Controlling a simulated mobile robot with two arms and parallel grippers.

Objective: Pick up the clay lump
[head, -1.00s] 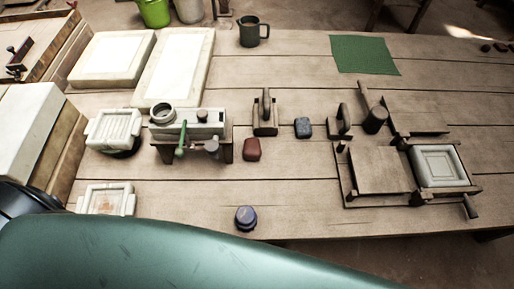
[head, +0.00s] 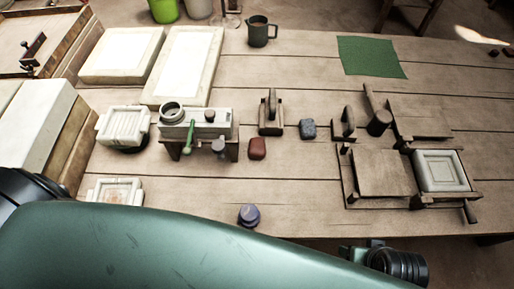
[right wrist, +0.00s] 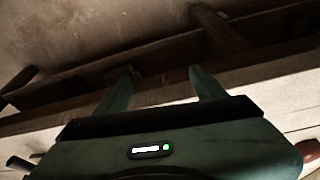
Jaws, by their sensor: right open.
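A reddish-brown lump (head: 257,148) lies on the wooden table, in front of the press-like device. A blue-grey lump (head: 308,129) lies to its right and a little farther back. Both are block-shaped with rounded edges, and nothing holds them. My right gripper (right wrist: 160,88) is open and empty in the right wrist view, its two fingers apart near the underside or edge of the table. A reddish shape is cut off at the lower right of that view; I cannot tell what it is. My left gripper is not in view.
A grey device with a green handle (head: 188,137) stands left of the lumps. A wooden tile press (head: 378,172) stands at right, a green cloth (head: 371,57) behind. My green arm covers the bottom left.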

